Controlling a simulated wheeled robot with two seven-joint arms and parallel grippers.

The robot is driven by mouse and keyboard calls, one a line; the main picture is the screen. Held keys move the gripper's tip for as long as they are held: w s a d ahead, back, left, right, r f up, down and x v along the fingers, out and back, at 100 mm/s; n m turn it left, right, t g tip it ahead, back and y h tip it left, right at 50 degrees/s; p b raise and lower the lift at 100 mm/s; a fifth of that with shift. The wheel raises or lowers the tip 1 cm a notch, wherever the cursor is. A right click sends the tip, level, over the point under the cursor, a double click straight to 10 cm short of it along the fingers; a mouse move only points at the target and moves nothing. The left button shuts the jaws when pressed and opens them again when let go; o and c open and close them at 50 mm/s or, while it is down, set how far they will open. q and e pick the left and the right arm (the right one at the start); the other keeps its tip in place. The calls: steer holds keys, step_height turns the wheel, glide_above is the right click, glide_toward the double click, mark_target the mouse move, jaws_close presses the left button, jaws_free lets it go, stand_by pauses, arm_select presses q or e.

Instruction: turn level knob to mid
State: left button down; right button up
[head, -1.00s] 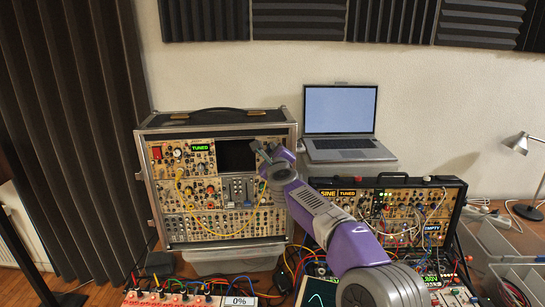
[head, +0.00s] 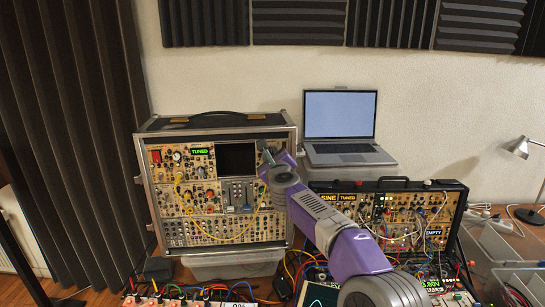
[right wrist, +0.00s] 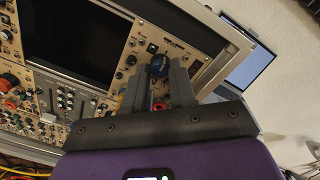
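A dark blue round knob (right wrist: 158,67) sits on the narrow light panel right of the dark screen in the right wrist view. I take it for the level knob; its label is too small to read. My right gripper (right wrist: 159,70) has one grey finger on each side of this knob, with no clear gap seen. In the head view the right gripper (head: 265,150) is at the upper right of the large synth case (head: 145,190), and the knob is hidden there. My left gripper is not in view.
A dark screen (head: 236,160) and slider modules are left of the gripper. A laptop (head: 340,120) stands to the right. A smaller synth case (head: 457,205) with patch cables is below it. Yellow cables hang across the large case.

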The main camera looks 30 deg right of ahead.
steer(key=o, duration=0.3)
steer(key=shift+o, duration=0.2)
steer(key=b+v, duration=0.1)
steer(key=v, duration=0.6)
steer(key=shift+s+a, duration=0.15)
steer(key=shift+s, duration=0.15)
